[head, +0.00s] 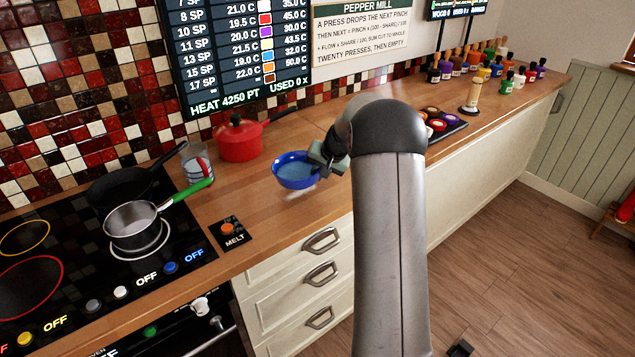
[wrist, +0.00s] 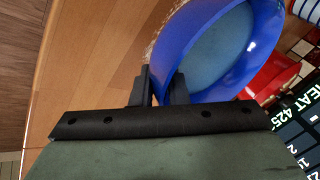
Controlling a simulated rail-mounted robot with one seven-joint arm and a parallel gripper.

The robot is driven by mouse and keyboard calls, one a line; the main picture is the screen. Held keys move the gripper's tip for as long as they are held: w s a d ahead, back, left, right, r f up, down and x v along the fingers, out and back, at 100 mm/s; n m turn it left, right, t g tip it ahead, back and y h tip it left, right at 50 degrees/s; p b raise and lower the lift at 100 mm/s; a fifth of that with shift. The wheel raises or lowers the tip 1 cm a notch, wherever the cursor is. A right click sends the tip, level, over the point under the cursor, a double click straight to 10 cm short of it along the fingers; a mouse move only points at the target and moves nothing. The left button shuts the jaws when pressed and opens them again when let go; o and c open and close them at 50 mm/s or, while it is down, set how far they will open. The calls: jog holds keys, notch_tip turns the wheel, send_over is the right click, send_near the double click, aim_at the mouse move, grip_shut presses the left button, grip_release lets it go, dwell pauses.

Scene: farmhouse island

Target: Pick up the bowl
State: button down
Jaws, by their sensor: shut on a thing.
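The blue bowl (head: 294,172) is upright over the wooden counter, to the right of the stove. It has a lighter blue inside. My gripper (head: 325,165) is at the bowl's right side in the head view, partly hidden by my own arm. In the wrist view the bowl (wrist: 222,48) fills the upper right. There the two dark fingers of my gripper (wrist: 160,84) are shut on the bowl's near wall. A pale patch shows on the counter just below the bowl in the head view; I cannot tell how far the bowl is above the wood.
A red lidded pot (head: 239,142) stands behind the bowl, with a glass (head: 196,163) left of it. A saucepan with a green handle (head: 133,222) is on the stove. A MELT button plate (head: 230,233) lies in front. A dark tray of small pots (head: 452,131) is to the right.

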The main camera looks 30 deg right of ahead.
aim_at(316, 174)
jog(key=s+r, duration=0.1)
jog(key=s+a+r+b, duration=0.1)
jog(key=r, duration=0.1)
jog(key=s+a+r, duration=0.1)
jog(key=shift+s+r, duration=0.15)
jog(key=shift+r, duration=0.1)
jog(key=s+a+r+b, duration=0.2)
jog(key=s+a+r, duration=0.2)
jog(key=s, duration=0.4)
jog(key=shift+a+r+b, duration=0.25)
jog(key=shift+a+b, duration=0.1)
jog(key=shift+a, duration=0.2)
jog(key=shift+w, duration=0.15)
